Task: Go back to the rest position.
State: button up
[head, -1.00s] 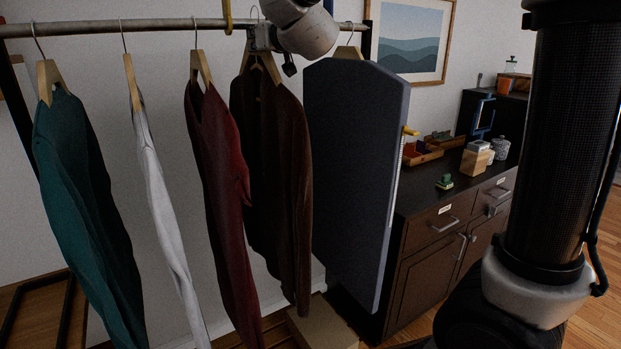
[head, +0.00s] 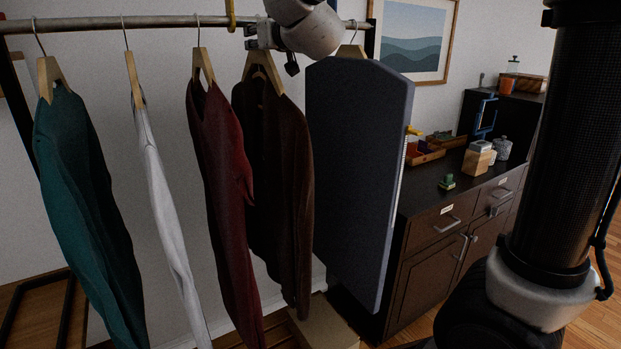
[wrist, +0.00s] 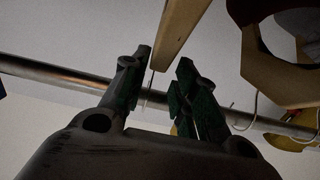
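My gripper (head: 262,37) is at the clothes rail (head: 110,25), above the dark brown garment (head: 275,150) on its wooden hanger (head: 262,68). In the wrist view, my gripper's two dark fingers (wrist: 160,90) stand apart with a gap between them. The rail (wrist: 50,72) crosses behind them. A wooden hanger (wrist: 182,30) and its thin hook show in line with the gap. I cannot tell whether the hook lies between the fingers or behind them. Nothing is seen clamped.
A maroon garment (head: 220,180), a white one (head: 160,190) and a teal one (head: 80,190) hang to the left. A dark blue board-like panel (head: 355,170) hangs close at right. Beyond it stands a dark cabinet (head: 425,270) with small items on top. A cardboard box (head: 325,330) sits below.

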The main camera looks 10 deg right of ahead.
jog(key=f+v, duration=0.1)
jog(key=v, duration=1)
jog(key=s+d+f+m+g+h, duration=0.2)
jog(key=s+d+f+g, duration=0.4)
jog(key=s+d+f, duration=0.5)
jog(key=s+d+f+m+g+h, duration=0.1)
jog(key=s+d+f+g+h, duration=0.2)
jog(key=s+d+f+g, duration=0.3)
jog(key=s+d+f, duration=0.2)
jog(key=s+d, duration=0.2)
jog(key=s, duration=0.1)
jog(key=s+d+f, duration=0.3)
jog(key=s+d, duration=0.1)
jog(key=s, duration=0.2)
jog(key=shift+d+f+m+h, duration=0.25)
jog(key=shift+f+m+h, duration=0.05)
jog(key=shift+m, duration=0.1)
